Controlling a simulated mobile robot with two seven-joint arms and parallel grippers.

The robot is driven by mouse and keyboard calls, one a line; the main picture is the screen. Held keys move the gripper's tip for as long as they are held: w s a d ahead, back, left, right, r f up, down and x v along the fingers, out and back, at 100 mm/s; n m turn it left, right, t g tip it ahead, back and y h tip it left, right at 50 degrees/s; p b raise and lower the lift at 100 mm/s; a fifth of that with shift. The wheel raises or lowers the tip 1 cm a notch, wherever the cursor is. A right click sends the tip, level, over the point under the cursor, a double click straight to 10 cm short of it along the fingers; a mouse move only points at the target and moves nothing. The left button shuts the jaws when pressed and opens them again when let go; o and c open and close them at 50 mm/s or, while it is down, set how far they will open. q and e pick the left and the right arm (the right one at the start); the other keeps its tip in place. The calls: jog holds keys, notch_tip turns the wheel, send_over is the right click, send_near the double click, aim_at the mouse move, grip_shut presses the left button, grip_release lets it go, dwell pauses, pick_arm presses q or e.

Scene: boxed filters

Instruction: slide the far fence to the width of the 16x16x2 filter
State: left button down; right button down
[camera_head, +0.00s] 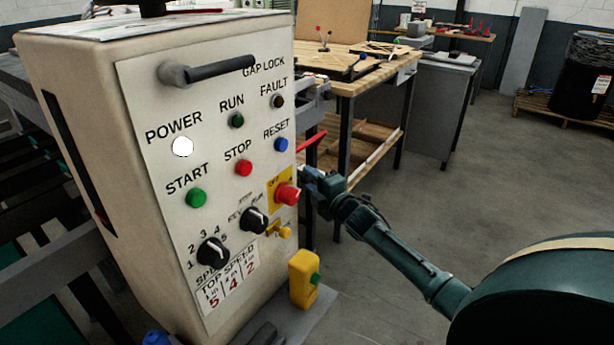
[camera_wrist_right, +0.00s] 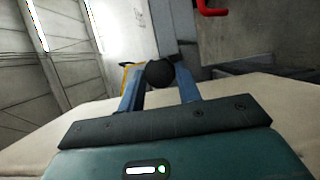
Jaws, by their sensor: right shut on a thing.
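My right gripper (camera_head: 307,178) reaches in from the right, just past the right edge of the control cabinet, which hides its fingertips in the head view. In the right wrist view its two blue fingers (camera_wrist_right: 160,88) are shut on a round black knob (camera_wrist_right: 160,73). I cannot tell from these frames what the knob is fixed to. The far fence cannot be made out behind the cabinet, and no filter box is recognisable. My left gripper is not in view.
The control cabinet (camera_head: 150,100) with buttons and dials fills the left and blocks the view behind it. A red handle (camera_head: 311,141) sticks out above my gripper. A yellow box (camera_head: 303,280) stands at the cabinet's foot. A workbench (camera_head: 345,85) is behind.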

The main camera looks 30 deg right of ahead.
jog(key=c, duration=1)
grip_release()
jog(key=shift+w+a, duration=0.1)
jog(key=shift+w, duration=0.05)
jog(key=s, duration=1.3)
jog(key=shift+b, duration=0.3)
jog(key=shift+s, duration=0.1)
